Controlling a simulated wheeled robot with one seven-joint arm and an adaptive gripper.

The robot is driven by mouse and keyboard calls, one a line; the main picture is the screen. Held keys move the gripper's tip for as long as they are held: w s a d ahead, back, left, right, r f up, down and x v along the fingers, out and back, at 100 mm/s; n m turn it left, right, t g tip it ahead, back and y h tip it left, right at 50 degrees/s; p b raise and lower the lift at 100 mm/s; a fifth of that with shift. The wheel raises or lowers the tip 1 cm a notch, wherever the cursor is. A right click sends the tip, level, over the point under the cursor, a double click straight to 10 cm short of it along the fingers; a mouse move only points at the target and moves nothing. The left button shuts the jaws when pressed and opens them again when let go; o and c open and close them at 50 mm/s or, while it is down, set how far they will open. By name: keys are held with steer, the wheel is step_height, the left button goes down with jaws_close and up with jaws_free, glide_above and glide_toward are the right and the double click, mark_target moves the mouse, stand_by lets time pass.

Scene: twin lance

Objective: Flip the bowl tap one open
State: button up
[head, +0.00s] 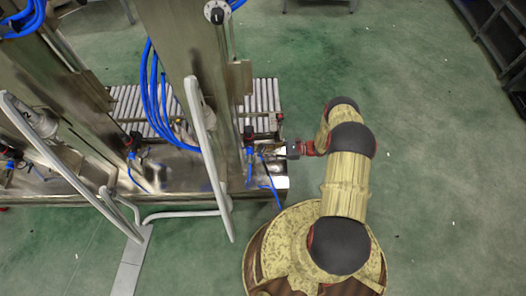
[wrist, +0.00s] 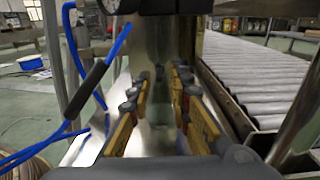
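My gripper (head: 294,150) reaches in from the right to the right end of the steel machine (head: 190,170). In the wrist view its two fingers (wrist: 160,115) are apart, with a steel surface visible beyond the gap and nothing clearly held. Small black-and-red fittings stand on the machine's bench, one (head: 249,134) just left of my gripper and another (head: 280,118) just above it in the picture. I cannot tell which of these is bowl tap one, or whether it is open.
Blue hoses (head: 152,95) hang down the machine. A slanted pale bar (head: 207,150) stands in front of it. A roller conveyor (head: 262,100) lies behind, and its rollers (wrist: 255,75) show close to the right of the fingers. Open green floor (head: 430,150) lies right of my arm.

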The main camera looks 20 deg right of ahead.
steer(key=shift+o, duration=0.4)
steer(key=v, duration=1.2)
